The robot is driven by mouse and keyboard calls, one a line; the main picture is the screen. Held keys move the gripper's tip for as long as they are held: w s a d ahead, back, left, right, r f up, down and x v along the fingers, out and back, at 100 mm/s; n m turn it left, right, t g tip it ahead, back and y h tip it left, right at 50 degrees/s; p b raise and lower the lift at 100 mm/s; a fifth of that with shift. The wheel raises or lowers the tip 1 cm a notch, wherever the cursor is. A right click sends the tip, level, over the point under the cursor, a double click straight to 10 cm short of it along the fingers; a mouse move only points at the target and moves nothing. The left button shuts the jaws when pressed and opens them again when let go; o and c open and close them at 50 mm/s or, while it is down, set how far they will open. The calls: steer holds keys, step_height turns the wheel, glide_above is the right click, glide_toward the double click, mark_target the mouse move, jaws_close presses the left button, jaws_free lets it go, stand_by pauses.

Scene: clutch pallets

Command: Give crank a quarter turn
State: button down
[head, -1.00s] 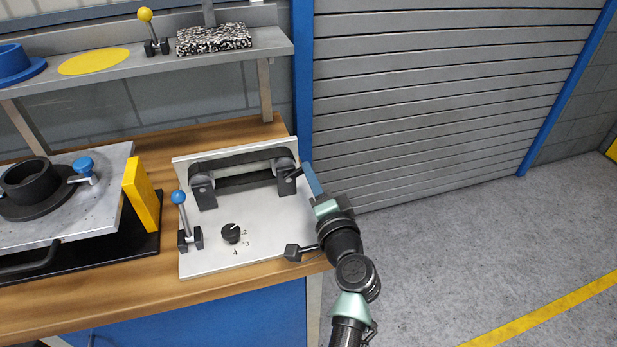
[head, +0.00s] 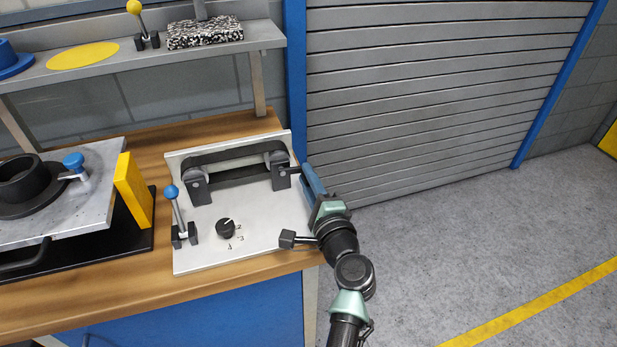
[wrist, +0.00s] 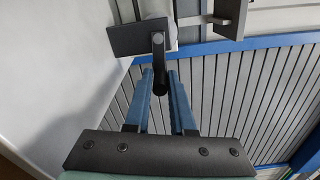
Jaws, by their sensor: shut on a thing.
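The crank (head: 294,170) is at the right end of a small belt roller unit (head: 238,165) on a pale panel. Only a short dark part of it shows in the head view, beside my gripper. In the wrist view the dark crank arm (wrist: 158,50) comes down from a dark bearing block (wrist: 138,38), and its end lies between the fingers. My gripper (head: 307,174) is at the panel's right edge. Its blue fingers (wrist: 160,88) are shut on the crank's end. The fingers hide part of the handle.
The panel (head: 265,238) also carries a blue-knobbed lever (head: 174,208) and a numbered black dial (head: 225,228). A yellow block (head: 134,190) and a metal plate (head: 95,210) stand to the left. A shutter (head: 430,90) is behind; the floor at right is clear.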

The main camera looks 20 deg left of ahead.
steer(key=shift+a+r, duration=0.15)
steer(key=shift+r, duration=0.25)
steer(key=c, duration=0.8)
jaws_free()
steer(key=shift+c, duration=0.2)
steer(key=shift+o, duration=0.2)
steer(key=shift+f, duration=0.15)
steer(key=shift+f, duration=0.1)
steer(key=v, duration=1.3)
